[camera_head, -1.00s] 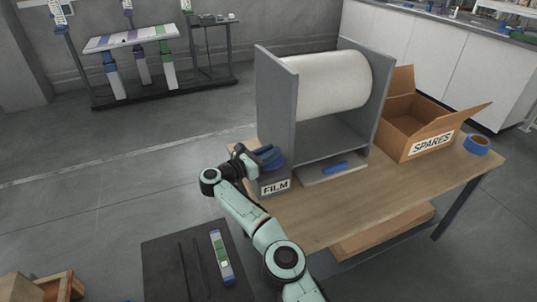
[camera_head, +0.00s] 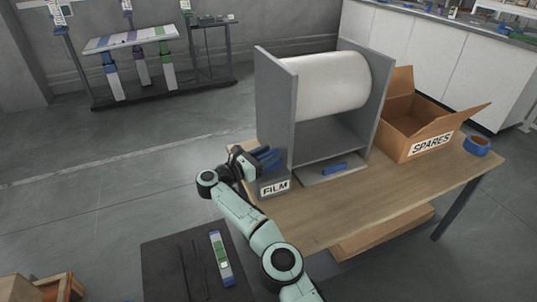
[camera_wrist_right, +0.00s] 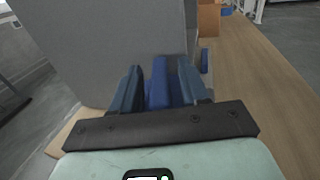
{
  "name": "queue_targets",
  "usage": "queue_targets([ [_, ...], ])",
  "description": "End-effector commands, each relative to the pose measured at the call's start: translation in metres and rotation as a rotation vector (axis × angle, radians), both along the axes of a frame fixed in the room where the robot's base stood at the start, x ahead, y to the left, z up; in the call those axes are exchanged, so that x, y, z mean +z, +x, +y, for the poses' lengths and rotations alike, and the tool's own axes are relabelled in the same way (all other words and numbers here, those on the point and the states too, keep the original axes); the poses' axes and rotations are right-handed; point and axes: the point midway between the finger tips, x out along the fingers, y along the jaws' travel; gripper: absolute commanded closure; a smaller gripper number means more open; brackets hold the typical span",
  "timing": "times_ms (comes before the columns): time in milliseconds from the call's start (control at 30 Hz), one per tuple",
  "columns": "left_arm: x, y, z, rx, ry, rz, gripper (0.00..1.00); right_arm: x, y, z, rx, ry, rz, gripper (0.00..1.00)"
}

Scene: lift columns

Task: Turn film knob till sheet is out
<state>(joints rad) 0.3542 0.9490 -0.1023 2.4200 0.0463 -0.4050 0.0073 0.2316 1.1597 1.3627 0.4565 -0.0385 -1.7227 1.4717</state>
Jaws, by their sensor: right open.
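The film dispenser (camera_head: 275,100) is a grey frame on the table holding a wide white film roll (camera_head: 335,85). At its front left is a grey box with a FILM label (camera_head: 276,187). The film knob (camera_wrist_right: 160,82) is a blue bar in the right wrist view. My right gripper (camera_head: 265,157) is at the knob above this box. In the right wrist view, its blue fingers (camera_wrist_right: 159,88) stand open on either side of the knob. Contact is hard to tell. I see no film sheet hanging out. My left gripper is not in view.
An open SPARES carton (camera_head: 418,120) and a blue tape roll (camera_head: 477,145) are on the table's right. A small blue piece (camera_head: 335,168) lies on the dispenser's front ledge. The table front (camera_head: 370,205) is clear. A dark mat (camera_head: 165,265) is at lower left.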

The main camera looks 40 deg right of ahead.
Motion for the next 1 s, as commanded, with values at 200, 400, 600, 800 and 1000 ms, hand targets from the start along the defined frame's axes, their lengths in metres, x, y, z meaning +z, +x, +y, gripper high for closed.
queue_targets([
  [200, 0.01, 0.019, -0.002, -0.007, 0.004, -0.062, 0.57, 0.002, 0.002, 0.045, 0.005, 0.001, 0.0, 0.55],
  [400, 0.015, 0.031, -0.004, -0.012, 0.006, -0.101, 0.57, 0.0, 0.003, 0.089, 0.002, 0.001, 0.001, 0.55],
  [600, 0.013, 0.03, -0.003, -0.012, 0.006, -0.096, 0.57, -0.001, 0.004, 0.117, 0.0, 0.002, 0.001, 0.55],
  [800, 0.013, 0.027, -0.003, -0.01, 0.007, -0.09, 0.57, 0.0, 0.004, 0.125, -0.002, 0.002, 0.001, 0.55],
  [1000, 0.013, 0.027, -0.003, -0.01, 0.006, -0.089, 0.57, 0.0, 0.004, 0.125, -0.002, 0.002, 0.001, 0.55],
])
